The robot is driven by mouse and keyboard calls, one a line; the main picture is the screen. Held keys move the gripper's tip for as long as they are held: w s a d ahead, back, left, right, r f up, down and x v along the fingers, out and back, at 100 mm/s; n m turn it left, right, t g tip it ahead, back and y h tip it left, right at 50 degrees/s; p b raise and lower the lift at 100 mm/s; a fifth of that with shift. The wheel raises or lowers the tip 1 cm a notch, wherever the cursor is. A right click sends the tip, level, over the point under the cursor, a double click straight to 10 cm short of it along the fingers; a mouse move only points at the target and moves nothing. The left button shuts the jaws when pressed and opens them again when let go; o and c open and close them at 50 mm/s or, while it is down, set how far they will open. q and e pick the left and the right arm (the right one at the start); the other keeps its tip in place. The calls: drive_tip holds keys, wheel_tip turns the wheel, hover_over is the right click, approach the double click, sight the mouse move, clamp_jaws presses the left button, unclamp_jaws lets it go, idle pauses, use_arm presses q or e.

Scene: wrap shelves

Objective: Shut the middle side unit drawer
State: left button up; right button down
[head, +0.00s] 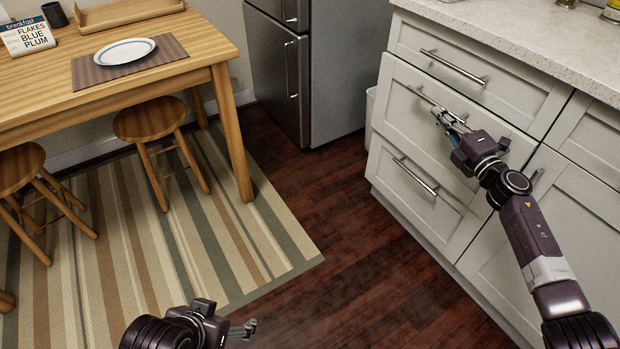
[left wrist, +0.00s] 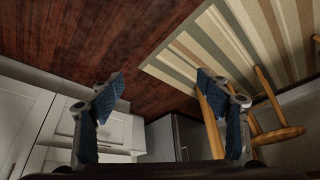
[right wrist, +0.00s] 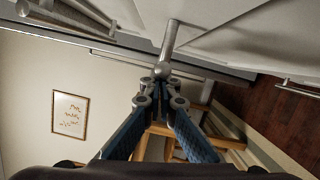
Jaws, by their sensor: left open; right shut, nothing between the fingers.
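The middle side unit drawer (head: 400,112) is a white panel front with a metal bar handle (head: 422,96), between a top and a bottom drawer. My right gripper (head: 441,117) is at the middle drawer's front by the handle, partly covering the bar. In the right wrist view its fingertips (right wrist: 162,76) are together and empty, close to a metal bar; contact is unclear. My left gripper (head: 248,328) is open and empty, low over the floor; its spread fingers show in the left wrist view (left wrist: 160,84).
The top drawer (head: 420,45) and bottom drawer (head: 390,180) look shut. A grey fridge (head: 340,80) stands behind. A wooden table (head: 195,65) with stools (head: 150,119) stands at left on a striped rug (head: 130,235). Dark floor (head: 320,200) between is clear.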

drive_tip(key=shift+w+d+b, duration=0.4)
drive_tip(key=shift+w+d, duration=0.25)
drive_tip(key=shift+d, duration=0.2)
drive_tip(key=shift+d+r, duration=0.1)
drive_tip(key=shift+d, duration=0.05)
use_arm(q)
drive_tip(key=w+d+r+t+h, duration=0.1)
drive_tip(key=w+d+r+t, duration=0.1)
drive_tip(key=w, duration=0.4)
drive_tip(key=shift+w+r+t, duration=0.3)
drive_tip(key=shift+r+t, duration=0.35)
drive_tip(key=shift+t, duration=0.05)
